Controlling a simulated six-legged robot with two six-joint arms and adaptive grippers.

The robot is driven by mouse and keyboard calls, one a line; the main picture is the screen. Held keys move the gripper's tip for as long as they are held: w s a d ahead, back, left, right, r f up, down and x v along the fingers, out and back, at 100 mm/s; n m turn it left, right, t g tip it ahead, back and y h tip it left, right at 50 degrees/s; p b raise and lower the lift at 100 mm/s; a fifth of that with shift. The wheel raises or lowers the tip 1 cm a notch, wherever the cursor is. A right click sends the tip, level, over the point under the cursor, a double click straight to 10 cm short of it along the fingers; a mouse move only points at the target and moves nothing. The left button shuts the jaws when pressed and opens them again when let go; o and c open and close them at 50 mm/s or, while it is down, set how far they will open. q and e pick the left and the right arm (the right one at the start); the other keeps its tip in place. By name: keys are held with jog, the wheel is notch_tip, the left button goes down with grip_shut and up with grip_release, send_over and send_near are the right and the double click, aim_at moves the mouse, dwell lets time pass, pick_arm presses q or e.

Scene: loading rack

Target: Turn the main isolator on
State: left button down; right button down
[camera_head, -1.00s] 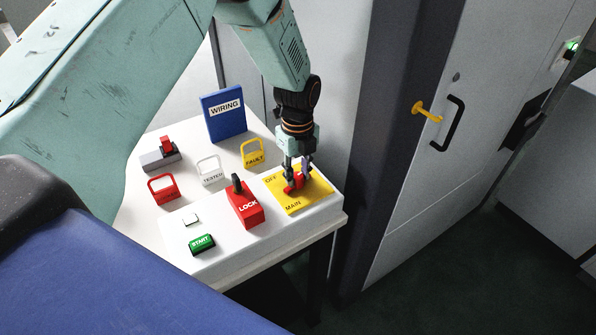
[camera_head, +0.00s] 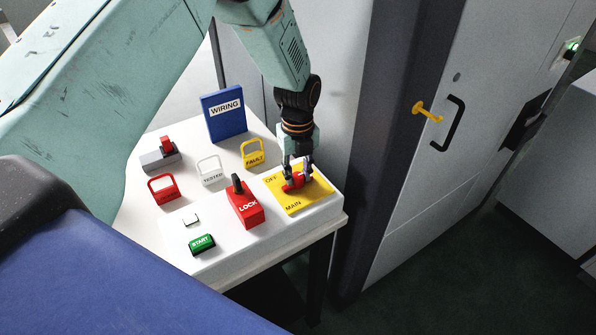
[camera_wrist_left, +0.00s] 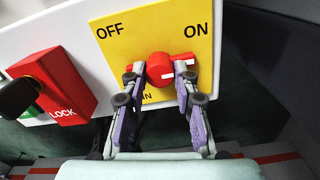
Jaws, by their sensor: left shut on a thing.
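The main isolator is a yellow plate (camera_head: 291,205) marked OFF, ON and MAIN, with a red rotary handle (camera_head: 295,184) on it. In the left wrist view the red handle (camera_wrist_left: 160,66) lies roughly crosswise below the OFF and ON words, with white marks on its hub and right arm. My left gripper (camera_head: 298,174) points down over the plate, shut on the red handle. In the left wrist view its fingertips (camera_wrist_left: 158,82) sit at either side of the hub and hide part of MAIN. My right gripper is not in view.
A red LOCK block (camera_head: 246,208) with a black top stands just left of the plate. A green START button (camera_head: 202,243), several coloured tags and a blue WIRING book (camera_head: 224,114) share the white table. A grey door (camera_head: 430,150) with a yellow lever and black handle stands right.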

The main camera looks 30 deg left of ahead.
aim_at(297, 175)
pick_arm(q)
jog(key=c, duration=1.4)
grip_release()
jog(key=shift+w+r, duration=0.2)
jog(key=shift+w, duration=0.05)
jog(key=o, duration=0.4)
jog(key=shift+s+f, duration=0.1)
jog(key=shift+s, duration=0.1)
notch_tip(297, 175, up, 12)
jog(key=shift+f, duration=0.1)
